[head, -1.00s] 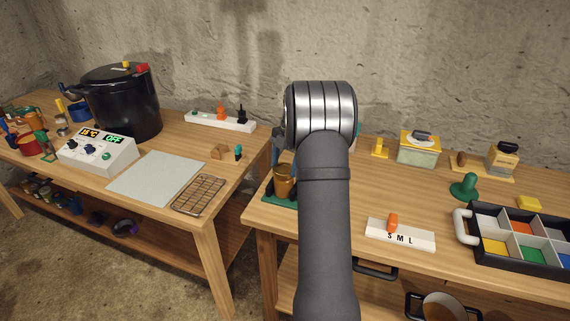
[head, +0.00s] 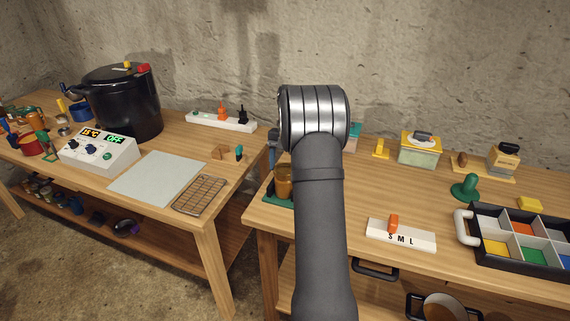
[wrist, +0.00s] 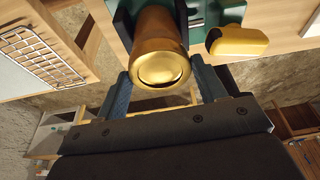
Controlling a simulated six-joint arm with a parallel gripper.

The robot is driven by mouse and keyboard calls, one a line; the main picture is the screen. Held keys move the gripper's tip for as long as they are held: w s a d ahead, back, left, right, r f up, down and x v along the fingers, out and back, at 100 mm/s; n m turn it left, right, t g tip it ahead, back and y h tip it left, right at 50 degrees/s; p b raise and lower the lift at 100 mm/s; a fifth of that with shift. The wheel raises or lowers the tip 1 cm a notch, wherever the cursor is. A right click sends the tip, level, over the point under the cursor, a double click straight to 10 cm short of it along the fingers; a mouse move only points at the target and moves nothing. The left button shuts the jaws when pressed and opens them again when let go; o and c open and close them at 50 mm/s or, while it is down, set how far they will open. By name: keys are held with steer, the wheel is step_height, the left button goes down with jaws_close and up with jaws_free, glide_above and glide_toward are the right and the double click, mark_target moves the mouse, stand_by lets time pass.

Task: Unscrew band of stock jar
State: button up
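The stock jar (wrist: 160,60), with a gold lid and band, stands in a green holder (wrist: 215,12) between two dark upright pieces in the wrist view. In the head view the amber jar (head: 284,182) shows just left of my arm, partly hidden. My gripper (wrist: 160,72) has its two blue-grey fingers spread apart, one on each side of the gold band. Small gaps seem to show between the fingers and the band; contact is hard to judge.
A yellow rounded block (wrist: 238,41) lies near the holder. In the head view a white S M L block (head: 401,235) and a black sorting tray (head: 483,213) are to the right. The left table bears a black pot (head: 120,103), a control box (head: 98,150) and a wire rack (head: 200,195).

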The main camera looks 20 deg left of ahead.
steer(key=o, duration=0.4)
steer(key=shift+o, duration=0.2)
steer(key=v, duration=1.2)
steer(key=shift+f, duration=0.15)
steer(key=x, duration=1.2)
steer(key=shift+s, duration=0.1)
steer(key=shift+m, duration=0.5)
steer(key=shift+m+y, duration=0.4)
steer(key=shift+m, duration=0.4)
